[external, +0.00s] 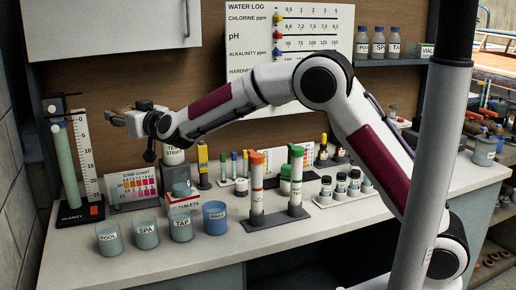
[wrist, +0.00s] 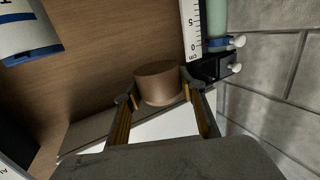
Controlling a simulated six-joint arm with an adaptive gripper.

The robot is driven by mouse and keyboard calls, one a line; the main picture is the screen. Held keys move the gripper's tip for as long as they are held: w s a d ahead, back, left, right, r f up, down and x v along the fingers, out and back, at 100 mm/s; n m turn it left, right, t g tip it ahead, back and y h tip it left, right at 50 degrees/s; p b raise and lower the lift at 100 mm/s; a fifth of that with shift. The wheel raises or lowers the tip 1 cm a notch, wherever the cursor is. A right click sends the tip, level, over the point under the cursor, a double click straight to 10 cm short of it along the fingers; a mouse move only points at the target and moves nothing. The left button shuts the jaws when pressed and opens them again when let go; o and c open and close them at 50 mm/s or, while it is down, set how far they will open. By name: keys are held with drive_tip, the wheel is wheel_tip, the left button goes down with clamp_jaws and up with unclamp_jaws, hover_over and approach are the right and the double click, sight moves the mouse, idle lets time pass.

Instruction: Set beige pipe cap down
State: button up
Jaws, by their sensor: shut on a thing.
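The beige pipe cap (wrist: 158,82) shows in the wrist view as a short brown-beige cylinder between the two fingertips. My gripper (wrist: 156,92) is shut on it, one finger on each side. In the external view my gripper (external: 126,119) is held in the air at the left, above the counter and beside the clarity tube stand (external: 94,160). The cap is too small to make out clearly in the external view. The cap is well above the counter top (external: 180,265).
A strip chart (external: 138,186) and tablets box (external: 183,204) stand below my gripper. Cups, including the Pool cup (external: 109,238), line the front left. Orange- and green-capped tubes (external: 257,185) stand mid-counter. The front counter strip is clear.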

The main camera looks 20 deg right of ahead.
drive_tip(key=w+d+r+m+t+h, duration=0.1)
drive_tip(key=w+d+r, duration=0.15)
drive_tip(key=d, duration=1.65)
drive_tip(key=w+d+r+m+h, duration=0.1)
drive_tip(key=w+d+r+h, duration=0.15)
drive_tip(key=d, duration=1.55)
drive_tip(key=s+d+f+m, duration=0.1)
drive_tip(key=s+d+f, duration=0.1)
drive_tip(key=d+f, duration=0.5)
drive_tip(key=s+d+f+m+h, duration=0.1)
drive_tip(key=s+d+f+h, duration=0.1)
drive_tip(key=f, duration=0.6)
drive_tip(key=s+d+f+m+h, duration=0.1)
drive_tip(key=s+d+f+h, duration=0.1)
drive_tip(key=s+d+f, duration=0.2)
drive_tip(key=shift+s+d+f+t, duration=0.15)
drive_tip(key=shift+d+f+t, duration=0.15)
drive_tip(key=shift+d+f, duration=1.4)
drive_tip(key=shift+a, duration=0.3)
